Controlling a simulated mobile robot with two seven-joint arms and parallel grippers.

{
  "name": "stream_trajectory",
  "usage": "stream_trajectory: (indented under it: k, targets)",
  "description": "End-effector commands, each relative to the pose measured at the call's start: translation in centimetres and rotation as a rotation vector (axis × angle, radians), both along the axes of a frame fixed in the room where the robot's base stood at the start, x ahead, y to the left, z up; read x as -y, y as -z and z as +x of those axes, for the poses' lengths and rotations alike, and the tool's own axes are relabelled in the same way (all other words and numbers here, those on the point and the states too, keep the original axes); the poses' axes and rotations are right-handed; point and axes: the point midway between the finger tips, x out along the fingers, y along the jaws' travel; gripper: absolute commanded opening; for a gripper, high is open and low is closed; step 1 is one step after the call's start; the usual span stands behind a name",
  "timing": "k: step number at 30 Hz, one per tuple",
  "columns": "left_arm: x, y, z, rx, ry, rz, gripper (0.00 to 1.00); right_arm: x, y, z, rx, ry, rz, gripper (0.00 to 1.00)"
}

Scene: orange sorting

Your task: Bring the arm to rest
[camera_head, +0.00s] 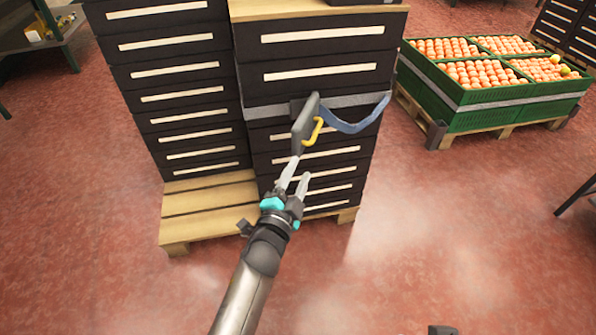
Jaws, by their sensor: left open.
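My left arm comes up from the bottom of the head view. Its gripper (301,167) has two pale fingers that are apart, with nothing seen between them. The fingers are in front of the stack of black crates (330,74), just below a grey ratchet buckle (305,122) with a yellow hook (314,131). One fingertip overlaps the lower end of the buckle in the picture; I cannot tell if they touch.
A grey strap (268,111) runs around the stack, and a loose blue strap end (358,125) hangs at its right. The stack stands on a wooden pallet (208,204). Green crates (477,114) of oranges stand at the right. The red floor in front is clear.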

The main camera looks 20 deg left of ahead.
Motion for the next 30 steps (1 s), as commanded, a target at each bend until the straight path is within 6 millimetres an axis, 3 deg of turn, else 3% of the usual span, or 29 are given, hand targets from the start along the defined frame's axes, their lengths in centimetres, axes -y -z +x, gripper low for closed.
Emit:
stream_trajectory:
  k: [14,19,24,30]
  targets:
    - [0.0,0.0,0.0,-0.001,-0.001,-0.001,0.47,0.0,0.0,0.0,0.002,0.0,0.001,0.5]
    - [-1.4,0.6,-0.7,-0.051,-0.049,-0.045,0.47,-0.1,0.0,0.1,0.004,0.0,0.002,0.5]
    - [-4.5,2.4,-3.3,-0.21,-0.177,-0.188,0.47,-0.1,0.0,0.1,0.003,0.0,0.001,0.5]
    - [-6.1,5.2,-8.1,-0.453,-0.311,-0.389,0.47,-0.1,0.0,0.1,0.003,0.0,0.001,0.5]
